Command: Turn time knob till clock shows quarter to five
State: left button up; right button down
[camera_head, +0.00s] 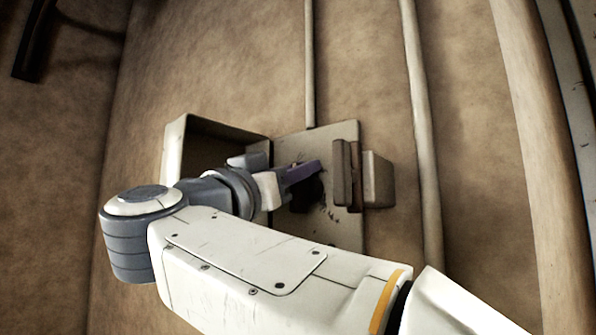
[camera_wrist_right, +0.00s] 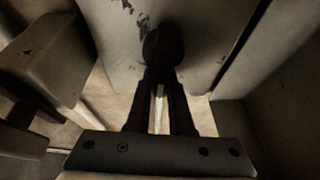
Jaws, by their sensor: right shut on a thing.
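A dark round knob (camera_head: 308,195) sits on a pale, scuffed panel (camera_head: 345,228) on the wall. It also shows in the right wrist view (camera_wrist_right: 162,46), between and just beyond the fingertips. My right gripper (camera_head: 314,178) reaches the panel from the left, and its dark fingers are closed on the knob. In the right wrist view the fingers (camera_wrist_right: 160,74) meet at the knob with a narrow gap behind them. No clock face or hands can be made out in either view. My left gripper is not in view.
A pale open-fronted box (camera_head: 180,140) stands out left of the panel, partly hidden by my right arm. A brown and grey block (camera_head: 376,180) juts out at the panel's right edge. Vertical pipes (camera_head: 420,120) run along the brown wall.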

jog(key=m, duration=0.1)
jog(key=m+g+h, duration=0.1)
jog(key=m, duration=0.2)
jog(key=shift+s+d+f+g+h, duration=0.1)
jog(key=shift+s+d+g+h, duration=0.1)
jog(key=shift+d+g+h, duration=0.15)
jog(key=m+g, duration=0.1)
jog(key=m, duration=0.2)
jog(key=m+g+h, duration=0.1)
jog(key=m+g, duration=0.1)
jog(key=m, duration=0.2)
jog(key=s+d+f+m+g, duration=0.1)
jog(key=m+g, duration=0.1)
jog(key=m, duration=0.2)
jog(key=shift+h, duration=0.25)
jog(key=shift+f+m+p, duration=0.1)
jog(key=shift+m+p, duration=0.2)
jog(key=c, duration=0.8)
grip_release()
jog(key=shift+d, duration=0.1)
